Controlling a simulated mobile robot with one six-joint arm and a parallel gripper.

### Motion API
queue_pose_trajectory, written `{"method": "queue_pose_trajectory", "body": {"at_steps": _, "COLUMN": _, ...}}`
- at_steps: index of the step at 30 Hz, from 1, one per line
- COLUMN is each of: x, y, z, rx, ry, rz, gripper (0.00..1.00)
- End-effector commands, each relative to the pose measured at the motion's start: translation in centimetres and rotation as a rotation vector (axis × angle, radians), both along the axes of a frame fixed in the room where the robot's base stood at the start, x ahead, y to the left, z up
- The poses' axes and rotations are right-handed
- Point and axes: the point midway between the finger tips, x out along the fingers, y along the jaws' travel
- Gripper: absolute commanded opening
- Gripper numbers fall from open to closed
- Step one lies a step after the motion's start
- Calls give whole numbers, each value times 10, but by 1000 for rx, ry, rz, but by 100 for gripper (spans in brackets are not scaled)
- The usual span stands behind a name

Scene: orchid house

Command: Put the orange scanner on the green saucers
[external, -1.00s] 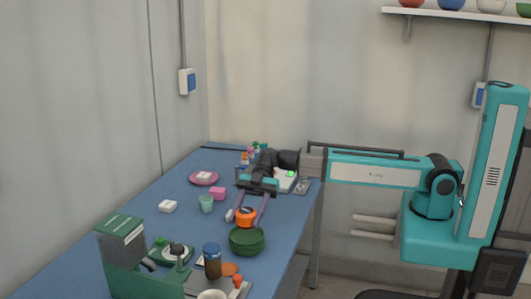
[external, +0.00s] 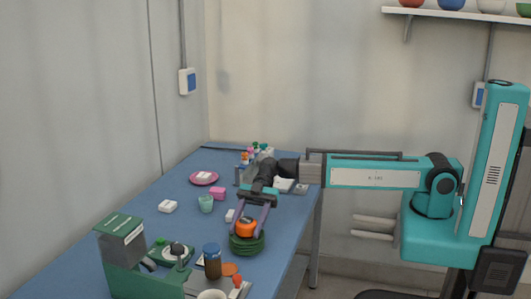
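The orange scanner (external: 246,229) is between the two fingers of my gripper (external: 248,224), which is shut on it. The scanner is orange with a dark part on its lower side. The green saucers (external: 249,249) are a dark green round stack on the blue table. The scanner is over the saucers and hides their middle. I cannot tell whether it touches them or hangs just above.
A brown jar (external: 212,261) with a blue lid stands in front, left of the saucers.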

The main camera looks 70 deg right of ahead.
Motion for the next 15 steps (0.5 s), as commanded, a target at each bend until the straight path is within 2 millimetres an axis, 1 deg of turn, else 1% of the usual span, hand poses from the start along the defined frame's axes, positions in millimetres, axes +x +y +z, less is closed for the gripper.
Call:
{"method": "queue_pose_trajectory", "body": {"at_steps": 1, "x": 0, "y": 0, "z": 0, "rx": 0, "ry": 0, "rz": 0, "gripper": 60}}
{"method": "queue_pose_trajectory", "body": {"at_steps": 3, "x": 0, "y": 0, "z": 0, "rx": 0, "ry": 0, "rz": 0, "gripper": 69}}
{"method": "queue_pose_trajectory", "body": {"at_steps": 15, "x": 0, "y": 0, "z": 2, "rx": 0, "ry": 0, "rz": 0, "gripper": 69}}
